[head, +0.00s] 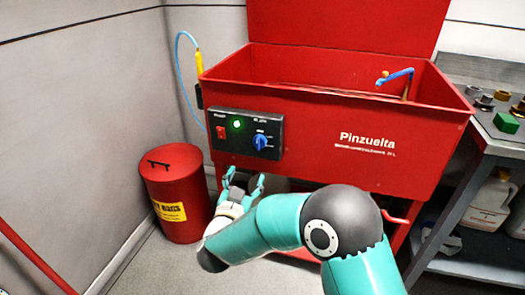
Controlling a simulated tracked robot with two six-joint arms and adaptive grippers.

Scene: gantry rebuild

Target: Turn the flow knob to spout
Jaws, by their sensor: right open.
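The blue flow knob (260,141) sits on the right part of a black control panel (246,152) on the front of the red wash basin (330,125). Its small labels are too blurred to read, so I cannot tell its setting. A green light (237,124) glows on the panel, and a red switch (221,132) is at its left. The blue spout (396,76) stands at the basin's right; I cannot see any flow from it. My right gripper (243,184) is open and empty, below the panel and apart from the knob. My left gripper is not in view.
A red bin (176,192) with a yellow label stands at the left near the wall. A yellow-handled brush (199,64) on a blue hose hangs at the basin's left edge. A bench (490,135) at the right holds small parts and a green block (506,122).

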